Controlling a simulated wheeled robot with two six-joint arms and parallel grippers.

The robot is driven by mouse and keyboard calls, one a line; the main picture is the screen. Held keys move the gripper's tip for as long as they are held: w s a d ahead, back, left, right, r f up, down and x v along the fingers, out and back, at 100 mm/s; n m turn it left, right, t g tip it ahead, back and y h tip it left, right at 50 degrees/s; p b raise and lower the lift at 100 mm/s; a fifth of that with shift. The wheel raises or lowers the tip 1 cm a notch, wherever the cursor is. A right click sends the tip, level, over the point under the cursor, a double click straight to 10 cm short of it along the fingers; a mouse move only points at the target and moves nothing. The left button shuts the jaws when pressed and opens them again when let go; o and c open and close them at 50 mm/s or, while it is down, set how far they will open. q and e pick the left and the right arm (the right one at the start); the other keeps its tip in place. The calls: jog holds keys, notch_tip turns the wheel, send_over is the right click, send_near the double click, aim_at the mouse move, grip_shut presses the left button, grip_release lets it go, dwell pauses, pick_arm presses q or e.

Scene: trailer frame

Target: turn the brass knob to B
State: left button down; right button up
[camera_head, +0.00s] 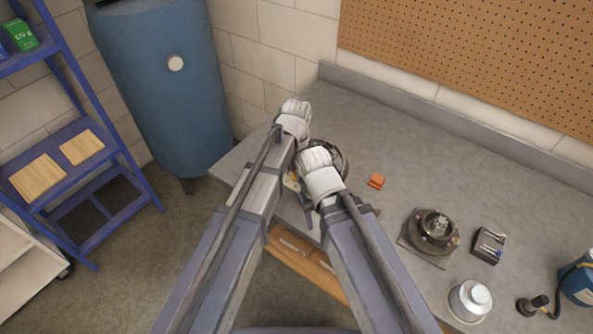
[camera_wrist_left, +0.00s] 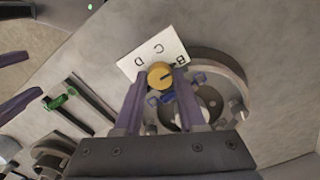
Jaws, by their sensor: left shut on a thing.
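The brass knob (camera_wrist_left: 160,76) sits at the edge of a white card (camera_wrist_left: 149,57) with the letters B, C and D in the left wrist view. My left gripper (camera_wrist_left: 159,81) is shut on the knob, one finger on each side. A dark mark on the knob points to the right in that view, roughly toward the B side; I cannot tell if it lines up exactly. In the head view my arms hide most of the knob area. My right arm's white wrist (camera_head: 322,182) shows there, but its fingers are hidden.
A round metal housing (camera_head: 343,157) stands beside the knob, partly behind my arms. An orange block (camera_head: 376,181), a flanged part (camera_head: 432,232), a dark block with pins (camera_head: 488,245) and a silver canister (camera_head: 470,300) stand on the grey bench (camera_head: 400,130). A blue tank (camera_head: 165,90) stands left of it.

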pick_arm(q)
jog(key=shift+s, duration=0.15)
jog(key=c, duration=0.5)
grip_release()
jog(key=shift+r, duration=0.1)
notch_tip(320, 180, up, 8)
jog(key=p, duration=0.8)
jog(key=shift+f, duration=0.2)
pick_arm(e)
notch_tip(320, 180, up, 8)
jog(key=shift+f, duration=0.15)
